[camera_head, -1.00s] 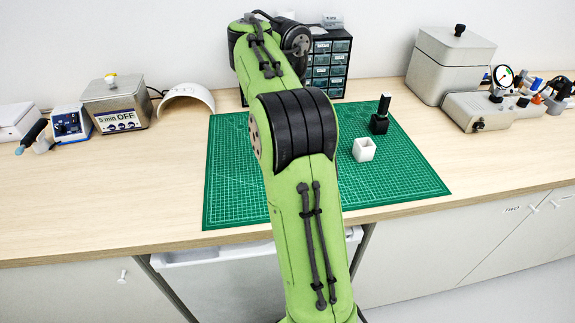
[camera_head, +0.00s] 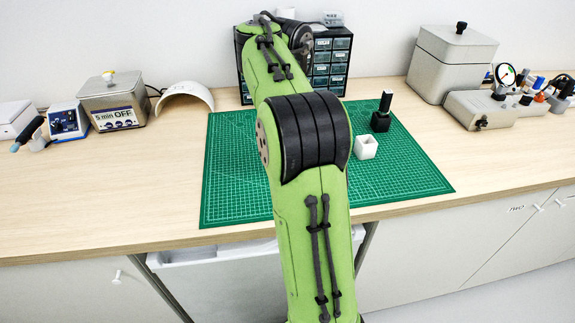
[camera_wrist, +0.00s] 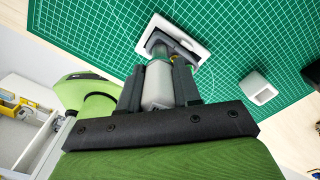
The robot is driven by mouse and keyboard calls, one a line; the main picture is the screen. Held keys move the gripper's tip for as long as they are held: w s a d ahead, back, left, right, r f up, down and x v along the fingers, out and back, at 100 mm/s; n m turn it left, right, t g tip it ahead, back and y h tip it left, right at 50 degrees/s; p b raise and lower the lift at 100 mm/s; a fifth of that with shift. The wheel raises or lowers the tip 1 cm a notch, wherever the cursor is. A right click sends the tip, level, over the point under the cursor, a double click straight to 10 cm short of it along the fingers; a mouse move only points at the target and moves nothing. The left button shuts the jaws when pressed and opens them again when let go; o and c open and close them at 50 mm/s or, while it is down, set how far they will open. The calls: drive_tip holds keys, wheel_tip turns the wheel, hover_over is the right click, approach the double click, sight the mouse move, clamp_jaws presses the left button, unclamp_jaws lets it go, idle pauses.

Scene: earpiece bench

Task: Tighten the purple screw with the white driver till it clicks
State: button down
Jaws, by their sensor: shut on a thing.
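My gripper (camera_wrist: 161,64) shows in the wrist view, its two dark fingers closed on the sides of a whitish cylinder, which looks like the white driver (camera_wrist: 157,86). A white square-framed piece (camera_wrist: 199,48) with a dark part inside lies on the green mat just past the fingertips. The driver points toward this piece; I cannot tell whether its tip touches anything. The purple screw cannot be made out in either view. In the head view my arm hides the gripper and the driver.
The green mat (camera_head: 410,182) covers the bench middle. On it stand an empty white holder (camera_head: 366,148), also in the wrist view (camera_wrist: 258,87), and a black holder (camera_head: 380,122) with a black-handled tool. A drawer cabinet (camera_head: 332,62) stands behind. The mat's right front is clear.

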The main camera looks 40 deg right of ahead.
drive_tip(key=m, duration=0.6)
drive_tip(key=shift+w+p, duration=0.1)
drive_tip(key=shift+p, duration=0.2)
wheel_tip(320, 180, up, 5)
drive_tip(key=p, duration=0.5)
drive_tip(key=shift+r, duration=0.2)
drive_tip(key=shift+f, duration=0.1)
